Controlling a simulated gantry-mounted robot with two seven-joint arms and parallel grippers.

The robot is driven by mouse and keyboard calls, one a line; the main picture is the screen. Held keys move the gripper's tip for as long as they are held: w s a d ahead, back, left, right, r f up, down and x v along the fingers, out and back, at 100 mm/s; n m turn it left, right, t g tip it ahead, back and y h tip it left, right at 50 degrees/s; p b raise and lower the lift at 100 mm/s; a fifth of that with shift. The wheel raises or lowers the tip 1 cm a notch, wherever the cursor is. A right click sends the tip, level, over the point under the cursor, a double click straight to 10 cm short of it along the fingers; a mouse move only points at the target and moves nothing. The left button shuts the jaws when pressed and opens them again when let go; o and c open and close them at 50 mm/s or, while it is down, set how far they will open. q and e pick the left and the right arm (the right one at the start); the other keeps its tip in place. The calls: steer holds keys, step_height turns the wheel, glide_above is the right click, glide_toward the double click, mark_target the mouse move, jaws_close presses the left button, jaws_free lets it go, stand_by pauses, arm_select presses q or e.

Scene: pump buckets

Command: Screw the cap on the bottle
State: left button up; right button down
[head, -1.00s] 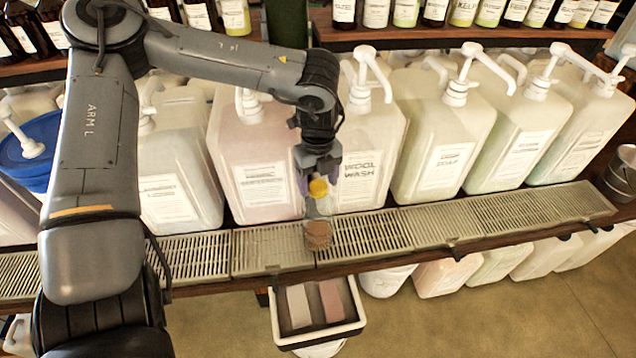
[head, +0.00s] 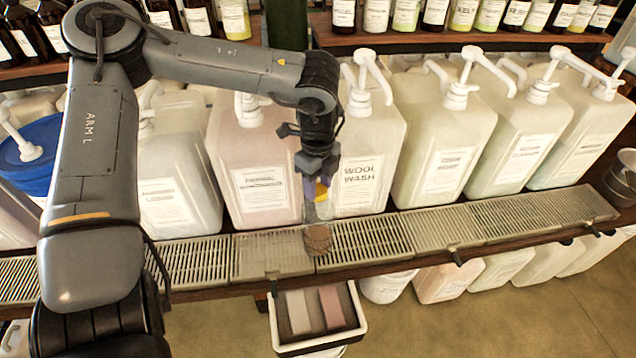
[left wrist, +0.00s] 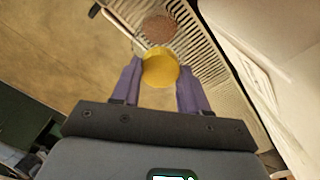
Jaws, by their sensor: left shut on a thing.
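A clear bottle (head: 316,212) with a brown lower part stands upright on the slatted drip tray in the head view. Its brown part (left wrist: 159,28) also shows in the left wrist view, beyond the cap. My left gripper (head: 318,186) is right above the bottle and points down. Its purple fingers are shut on the yellow cap (left wrist: 160,68), one on each side. In the head view the cap (head: 321,190) is partly covered by a finger. The cap is in line with the bottle's top; I cannot tell how firmly it sits there. My right gripper is not in view.
Large pump containers, one labelled Wool Wash (head: 368,158), stand close behind the gripper. The drip tray (head: 440,226) runs along the shelf edge. A white-rimmed bin (head: 352,338) is below. A metal can (head: 622,177) stands at the far right.

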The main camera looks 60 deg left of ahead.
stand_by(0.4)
arm_select(q)
steer(key=shift+r+m+p, duration=0.1)
steer(key=shift+m+p, duration=0.3)
steer(key=shift+m, duration=0.4)
steer(key=o, duration=0.8)
steer(key=shift+m, duration=0.3)
steer(key=shift+c, duration=0.2)
steer(key=o, duration=0.5)
